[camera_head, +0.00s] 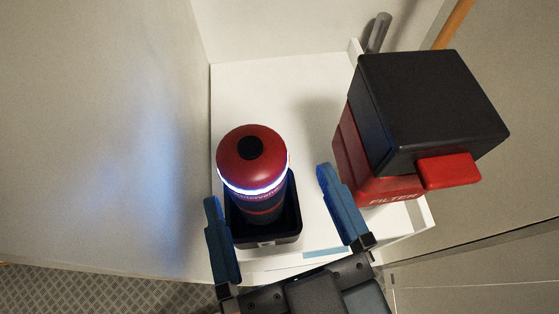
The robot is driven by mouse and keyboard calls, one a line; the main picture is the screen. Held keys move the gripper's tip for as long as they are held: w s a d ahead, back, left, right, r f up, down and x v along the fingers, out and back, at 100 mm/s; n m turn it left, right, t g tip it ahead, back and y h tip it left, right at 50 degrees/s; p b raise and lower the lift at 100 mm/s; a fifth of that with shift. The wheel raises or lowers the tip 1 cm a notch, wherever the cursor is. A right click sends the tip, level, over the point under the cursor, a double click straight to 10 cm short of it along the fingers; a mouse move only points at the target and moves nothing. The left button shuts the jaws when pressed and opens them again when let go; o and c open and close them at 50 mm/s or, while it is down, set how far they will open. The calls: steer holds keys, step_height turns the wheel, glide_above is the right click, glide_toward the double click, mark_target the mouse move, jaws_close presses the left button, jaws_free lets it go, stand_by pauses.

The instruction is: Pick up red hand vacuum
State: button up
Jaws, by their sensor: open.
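The red hand vacuum (245,158) stands upright in a dark square holder (268,239) on a white surface (290,85). It has a rounded red top with a black disc, a bright white ring below that, and a dark lower body with a red band. My gripper (271,212) is open, with one blue finger left of the vacuum and holder and the other to the right. Both fingers appear apart from the vacuum. How high the fingers are relative to it is hard to tell from this view above.
A tall red and black box-like item marked FILTER (425,115) stands close to the right finger. A grey cylindrical handle (378,32) is at the back right. Walls rise at the left and back. White surface is bare behind the vacuum. Patterned floor (90,290) shows lower left.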

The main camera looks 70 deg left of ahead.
mark_target(265, 187)
steer(key=shift+s+a+f+g+b, duration=0.1)
steer(key=shift+a+g+b, duration=0.3)
steer(key=shift+a, duration=0.65)
steer(key=shift+a+t, duration=0.3)
steer(key=shift+a, duration=0.2)
steer(key=shift+a+f+p, duration=0.2)
steer(key=shift+a+p, duration=0.3)
steer(key=shift+a, duration=0.7)
steer(key=shift+a+f+p, duration=0.15)
steer(key=shift+a+p, duration=0.35)
steer(key=shift+a, duration=0.65)
steer(key=shift+c, duration=0.2)
steer(key=c, duration=1)
